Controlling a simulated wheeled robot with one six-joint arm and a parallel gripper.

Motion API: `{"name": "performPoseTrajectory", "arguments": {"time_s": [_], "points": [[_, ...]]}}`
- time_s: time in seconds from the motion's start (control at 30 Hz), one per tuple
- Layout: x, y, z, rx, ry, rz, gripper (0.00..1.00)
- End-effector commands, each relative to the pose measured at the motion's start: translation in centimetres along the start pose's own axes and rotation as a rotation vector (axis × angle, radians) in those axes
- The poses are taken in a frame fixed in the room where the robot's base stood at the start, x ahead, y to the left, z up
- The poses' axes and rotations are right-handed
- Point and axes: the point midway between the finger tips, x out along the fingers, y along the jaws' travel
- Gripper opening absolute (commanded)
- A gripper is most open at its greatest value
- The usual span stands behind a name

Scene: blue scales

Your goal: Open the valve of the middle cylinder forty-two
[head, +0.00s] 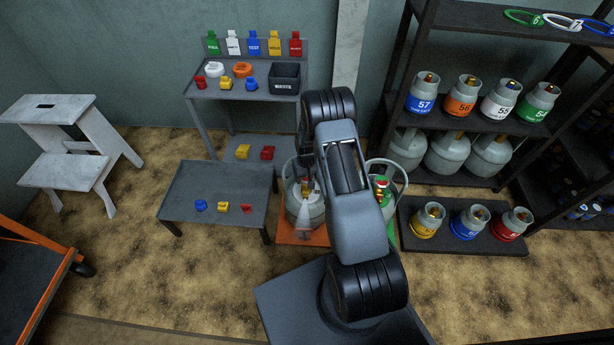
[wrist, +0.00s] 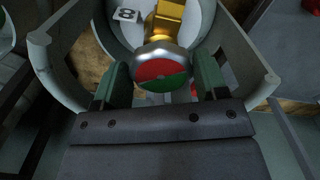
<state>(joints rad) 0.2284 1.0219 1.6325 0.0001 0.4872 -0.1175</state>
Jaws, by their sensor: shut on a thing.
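In the wrist view, my gripper (wrist: 163,72) is shut on a round valve knob (wrist: 160,72), with one finger on each side. The knob has a silver rim and a face split into red above and green below. Behind it are a brass valve body (wrist: 166,20) and the grey collar (wrist: 262,78) of a cylinder. In the head view, a grey cylinder (head: 303,207) stands on an orange base left of my arm, and another, with a green and red top (head: 382,186), stands partly hidden right of it. My arm covers the space between; no forty-two is readable.
A low grey table (head: 215,182) at left holds blue, yellow and red pieces. A tool stand (head: 240,92) is behind, and a white step stool (head: 65,155) is far left.

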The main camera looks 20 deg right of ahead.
Motion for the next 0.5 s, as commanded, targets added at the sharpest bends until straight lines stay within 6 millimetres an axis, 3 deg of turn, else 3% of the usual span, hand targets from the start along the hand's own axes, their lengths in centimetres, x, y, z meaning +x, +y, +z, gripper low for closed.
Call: {"name": "performPoseTrajectory", "arguments": {"time_s": [0.5], "points": [[-0.04,0.17,-0.02,-0.307,0.0,0.001,0.43]]}}
